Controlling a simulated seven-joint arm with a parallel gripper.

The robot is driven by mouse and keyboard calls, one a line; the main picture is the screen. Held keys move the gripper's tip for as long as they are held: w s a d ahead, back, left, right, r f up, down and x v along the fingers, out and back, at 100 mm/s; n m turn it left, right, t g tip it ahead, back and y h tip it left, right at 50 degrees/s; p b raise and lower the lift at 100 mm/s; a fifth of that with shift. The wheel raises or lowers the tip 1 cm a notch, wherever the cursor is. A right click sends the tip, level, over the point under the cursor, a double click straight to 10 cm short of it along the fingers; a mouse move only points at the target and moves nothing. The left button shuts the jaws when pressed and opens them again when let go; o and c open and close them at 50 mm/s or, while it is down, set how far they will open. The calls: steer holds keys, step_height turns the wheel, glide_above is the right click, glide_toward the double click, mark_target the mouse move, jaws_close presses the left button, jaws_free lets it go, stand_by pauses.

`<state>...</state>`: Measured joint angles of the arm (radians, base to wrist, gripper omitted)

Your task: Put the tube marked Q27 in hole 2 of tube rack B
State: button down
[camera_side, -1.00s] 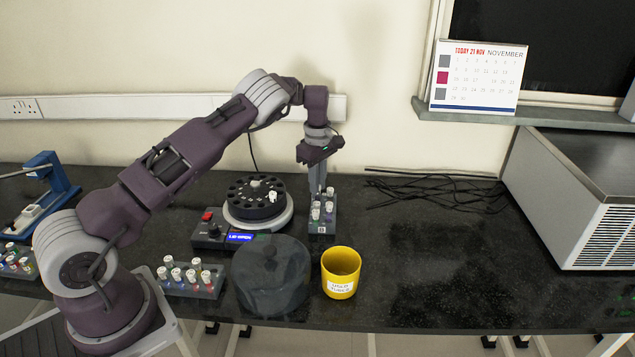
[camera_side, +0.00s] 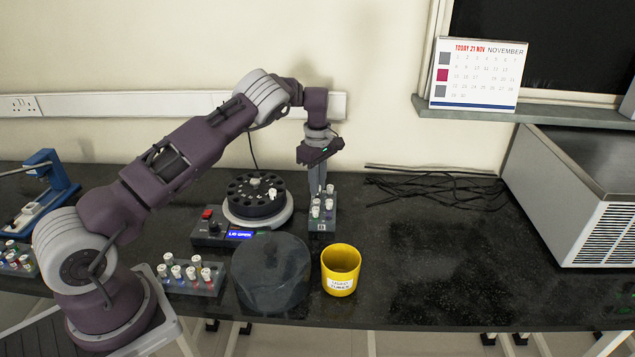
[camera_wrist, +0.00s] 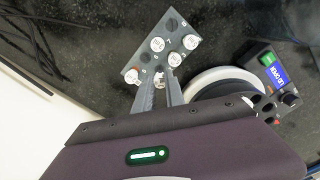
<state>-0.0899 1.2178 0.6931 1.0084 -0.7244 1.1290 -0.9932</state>
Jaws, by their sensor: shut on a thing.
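My gripper (camera_side: 322,190) points straight down at the far end of a small grey tube rack (camera_side: 322,224). In the wrist view its fingers (camera_wrist: 160,88) are close together around a white-capped tube (camera_wrist: 159,82) at the rack's near edge. The rack (camera_wrist: 182,62) also holds several other white-capped tubes (camera_wrist: 157,45) and shows empty dark holes with small numbers. I cannot read the cap marks or the rack's letter, so I cannot tell which tube is Q27. Whether the held tube's lower end is still in its hole is hidden.
A round centrifuge (camera_side: 257,205) with one white cap in its rotor stands left of the rack. A dark lid (camera_side: 270,273), a yellow cup (camera_side: 341,270) and another rack of tubes (camera_side: 190,284) are in front.

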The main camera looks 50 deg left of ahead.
steer(key=shift+f, duration=0.95)
steer(key=c, duration=1)
jaws_free()
steer(key=shift+r, duration=0.1)
steer(key=shift+r, duration=2.95)
